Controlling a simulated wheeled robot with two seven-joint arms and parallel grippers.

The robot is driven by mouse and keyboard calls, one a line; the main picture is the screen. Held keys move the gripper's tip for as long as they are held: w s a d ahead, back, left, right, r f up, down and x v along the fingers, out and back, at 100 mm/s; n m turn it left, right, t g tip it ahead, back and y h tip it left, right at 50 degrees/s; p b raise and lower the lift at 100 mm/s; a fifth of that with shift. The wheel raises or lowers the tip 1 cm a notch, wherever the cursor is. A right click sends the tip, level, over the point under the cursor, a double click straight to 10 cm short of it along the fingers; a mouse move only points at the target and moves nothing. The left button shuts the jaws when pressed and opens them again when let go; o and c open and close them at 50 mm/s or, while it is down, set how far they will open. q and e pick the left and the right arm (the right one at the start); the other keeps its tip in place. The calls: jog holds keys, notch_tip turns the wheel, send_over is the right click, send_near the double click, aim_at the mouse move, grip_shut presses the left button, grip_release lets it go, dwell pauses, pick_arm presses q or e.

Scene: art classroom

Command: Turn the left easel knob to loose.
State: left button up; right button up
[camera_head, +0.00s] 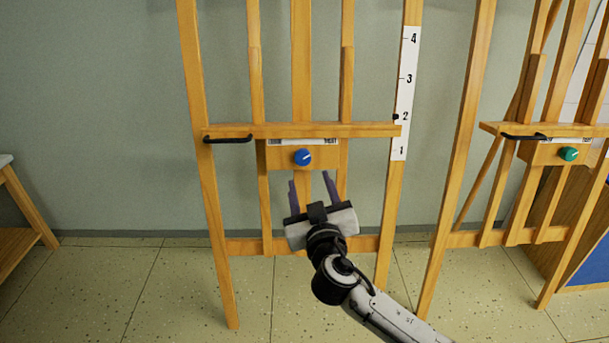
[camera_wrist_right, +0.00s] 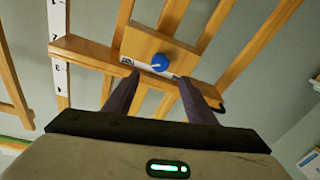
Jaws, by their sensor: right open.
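The left easel (camera_head: 300,130) is wooden and carries a round blue knob (camera_head: 303,158) on a block under its tray ledge. A pale line marks the knob's face. In the right wrist view the blue knob (camera_wrist_right: 160,62) shows beyond and between the fingertips. My right gripper (camera_head: 309,182) is open and empty, just below the knob in the head view and not touching it. The right wrist view also shows the open fingers (camera_wrist_right: 160,82). My left gripper is not in view.
A second easel (camera_head: 540,130) with a green knob (camera_head: 568,154) stands at the right. A black handle (camera_head: 228,140) sticks out at the left end of the left easel's ledge. A wooden stool or table (camera_head: 25,215) stands at the far left. The floor between is clear.

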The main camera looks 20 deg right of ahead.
aim_at(303, 159)
jog(key=w, duration=0.3)
jog(key=w+d, duration=0.1)
jog(key=w, duration=0.2)
jog(key=w+b, duration=0.1)
jog(key=w, duration=0.2)
jog(key=shift+w+d, duration=0.3)
jog(key=shift+d, duration=0.05)
jog(key=c, duration=1)
jog(key=shift+c, duration=0.2)
